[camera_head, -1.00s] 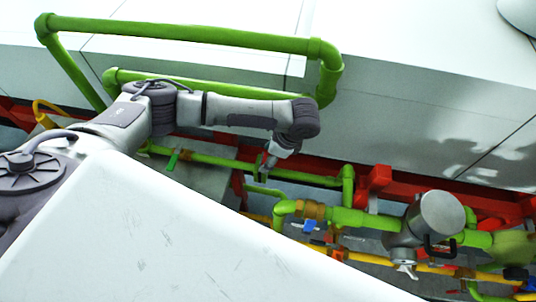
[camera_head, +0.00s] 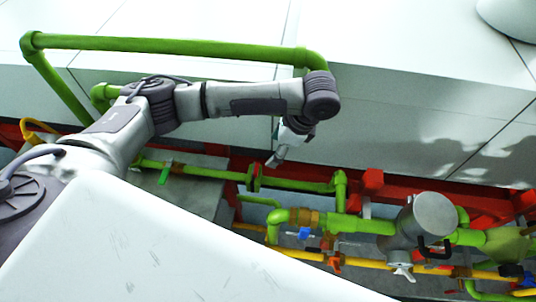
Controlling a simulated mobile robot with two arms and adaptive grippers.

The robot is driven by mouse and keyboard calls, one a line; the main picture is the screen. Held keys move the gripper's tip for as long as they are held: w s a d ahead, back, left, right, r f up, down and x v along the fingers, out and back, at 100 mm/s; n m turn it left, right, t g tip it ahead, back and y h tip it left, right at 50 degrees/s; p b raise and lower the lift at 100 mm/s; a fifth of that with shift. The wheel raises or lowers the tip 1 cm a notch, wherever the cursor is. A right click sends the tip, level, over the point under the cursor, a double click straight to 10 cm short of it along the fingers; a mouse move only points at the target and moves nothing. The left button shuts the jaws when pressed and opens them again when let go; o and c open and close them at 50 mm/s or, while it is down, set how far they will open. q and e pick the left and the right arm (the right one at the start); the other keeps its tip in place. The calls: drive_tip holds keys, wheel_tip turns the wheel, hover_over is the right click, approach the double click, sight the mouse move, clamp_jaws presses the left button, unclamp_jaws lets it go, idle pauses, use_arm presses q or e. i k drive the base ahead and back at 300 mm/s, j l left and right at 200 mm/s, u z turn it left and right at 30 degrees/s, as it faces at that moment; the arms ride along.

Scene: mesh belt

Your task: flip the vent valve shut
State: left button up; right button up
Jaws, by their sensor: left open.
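Several valve handles show on the pipes, and I cannot tell which one is the vent valve. A green lever (camera_head: 165,174) sits on the thin green pipe at left. A blue handle (camera_head: 305,233) sits on the thicker green pipe, and an orange handle (camera_head: 335,263) is on the yellow pipe below it. A white handle (camera_head: 403,272) hangs under a grey cylindrical body (camera_head: 430,216). My left gripper (camera_head: 275,160) is open, small and partly hidden by its wrist. It points down above the thin green pipe, apart from every handle. My right gripper is out of view.
A large green pipe loop (camera_head: 170,46) runs behind my left arm, along a pale panelled housing (camera_head: 420,90). Red beams (camera_head: 400,187) run behind the pipes. A white surface (camera_head: 150,245) hides the lower left.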

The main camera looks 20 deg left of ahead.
sight(427, 266)
drive_tip(key=k, duration=1)
